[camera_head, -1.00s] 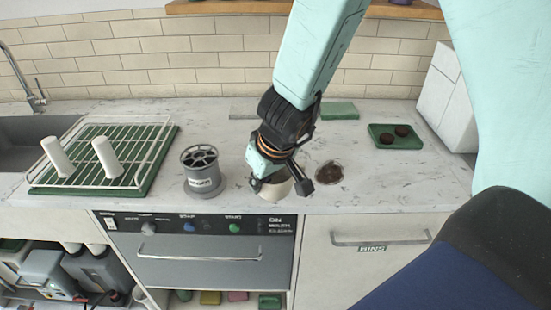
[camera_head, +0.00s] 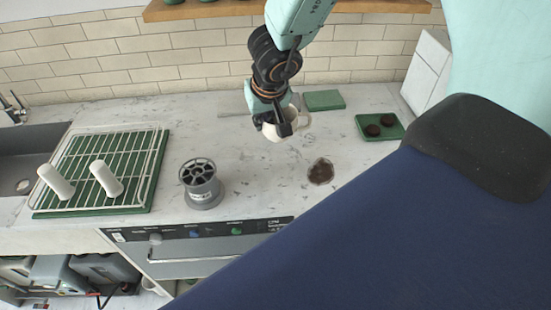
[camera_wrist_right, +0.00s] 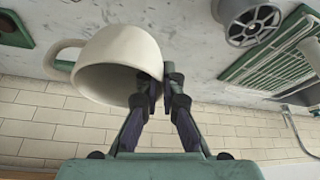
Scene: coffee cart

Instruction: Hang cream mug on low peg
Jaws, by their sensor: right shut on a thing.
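The cream mug (camera_head: 287,123) is held by my right gripper (camera_head: 279,125) above the counter, toward the back. In the right wrist view the mug (camera_wrist_right: 128,58) has its opening facing the camera and its handle on the left. There the fingers of my right gripper (camera_wrist_right: 160,88) are shut on the mug's rim and wall. I cannot tell which is the low peg. My left gripper is not in view.
A grey slotted container (camera_head: 203,188) stands between the rack and a dark coffee patch (camera_head: 321,172). A green tray (camera_head: 390,128) with two dark pucks is at right, a green block (camera_head: 324,100) at the back. A shelf (camera_head: 200,10) overhangs behind.

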